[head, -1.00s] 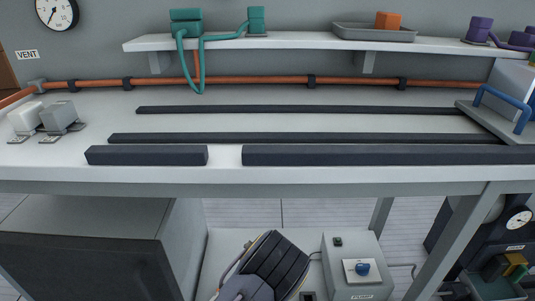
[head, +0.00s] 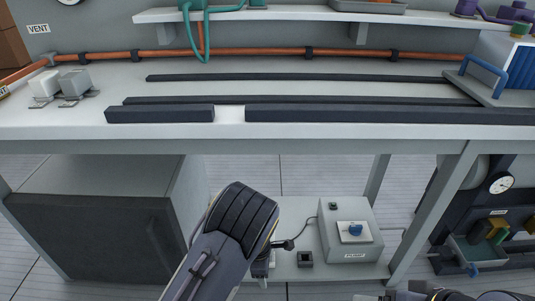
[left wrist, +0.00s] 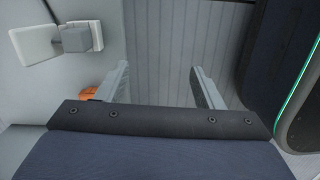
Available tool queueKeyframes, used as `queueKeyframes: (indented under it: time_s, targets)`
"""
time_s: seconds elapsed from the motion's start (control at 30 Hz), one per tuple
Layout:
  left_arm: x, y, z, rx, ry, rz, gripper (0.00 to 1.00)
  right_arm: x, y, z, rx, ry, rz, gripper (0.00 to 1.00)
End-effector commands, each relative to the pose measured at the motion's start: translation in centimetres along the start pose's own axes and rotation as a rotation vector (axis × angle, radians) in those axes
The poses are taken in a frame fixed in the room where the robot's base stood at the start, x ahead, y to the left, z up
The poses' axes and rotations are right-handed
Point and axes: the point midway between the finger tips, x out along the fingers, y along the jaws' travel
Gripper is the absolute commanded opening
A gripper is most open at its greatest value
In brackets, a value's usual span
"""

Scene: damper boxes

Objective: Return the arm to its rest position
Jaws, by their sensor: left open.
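My left arm (head: 232,225) rises from the bottom middle of the head view, with its dark ribbed joint below the bench's front edge. Its gripper cannot be made out clearly there. In the left wrist view my left gripper (left wrist: 159,70) is open, its two grey fingers well apart with nothing between them. Grey grooved flooring shows beyond the fingers. My right gripper is not in view.
The workbench (head: 230,133) spans the head view, with dark rails on top. Below it stand a grey cabinet (head: 95,230) and a pump switch box (head: 350,245), close right of my arm. Two small boxes (head: 74,84) sit at the bench's left.

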Motion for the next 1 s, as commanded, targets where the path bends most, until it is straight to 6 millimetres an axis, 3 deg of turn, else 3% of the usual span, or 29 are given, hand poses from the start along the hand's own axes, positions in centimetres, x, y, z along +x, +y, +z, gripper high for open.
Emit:
queueKeyframes:
  time_s: [0.27,0.47,0.7,0.9,1.0]
  targets:
    - [-7.3,-0.5,-1.4,0.1,-0.135,0.02,0.61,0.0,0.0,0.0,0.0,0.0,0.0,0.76]
    - [-16.0,-2.6,-4.0,0.277,-0.27,0.102,0.61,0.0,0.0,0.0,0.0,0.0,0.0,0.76]
    - [-25.7,-8.3,-7.9,0.585,-0.34,0.293,0.61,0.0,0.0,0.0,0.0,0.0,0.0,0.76]
    - [-31.0,-14.7,-10.9,0.866,-0.255,0.469,0.61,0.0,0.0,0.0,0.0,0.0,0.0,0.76]
    - [-32.2,-17.8,-12.0,0.998,-0.17,0.531,0.61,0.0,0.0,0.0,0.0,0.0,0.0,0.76]
